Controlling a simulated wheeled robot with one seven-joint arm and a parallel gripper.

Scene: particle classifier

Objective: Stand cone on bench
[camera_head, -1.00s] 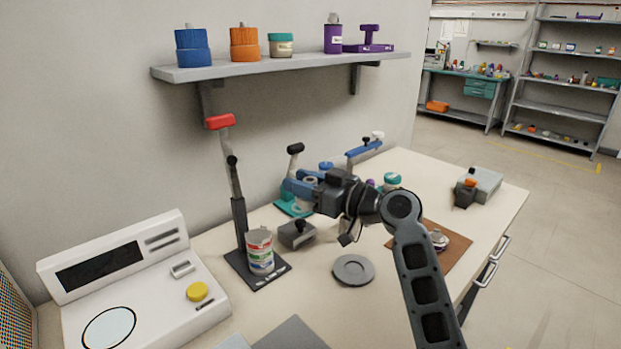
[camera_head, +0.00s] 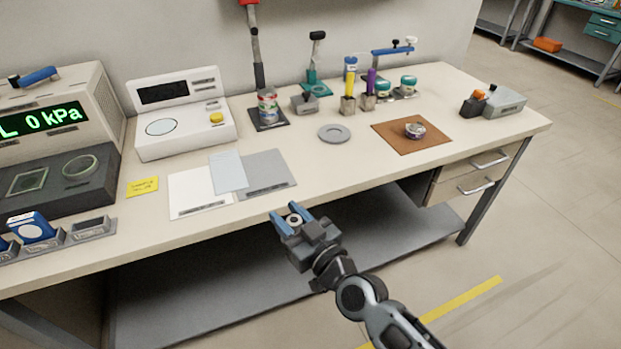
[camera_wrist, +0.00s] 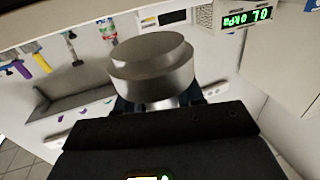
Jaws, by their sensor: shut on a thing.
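My gripper (camera_head: 291,216) is shut on a small grey metal piece (camera_head: 294,220), which seems to be the cone. In the wrist view the metal piece (camera_wrist: 150,72) is round and stepped, with a wide flat end facing away from the gripper. Its narrower part between the fingers is mostly hidden. In the head view my gripper is in front of the long bench (camera_head: 345,164), near its front edge and over the lower shelf. The held piece looks clear of the bench top.
A white sheet (camera_head: 198,195), a grey mat (camera_head: 268,178) and a light blue card (camera_head: 228,172) lie near the front edge. A grey disc (camera_head: 333,134) and a brown mat (camera_head: 395,140) are further right. A can (camera_head: 267,108) stands behind. Bare bench top lies around the disc.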

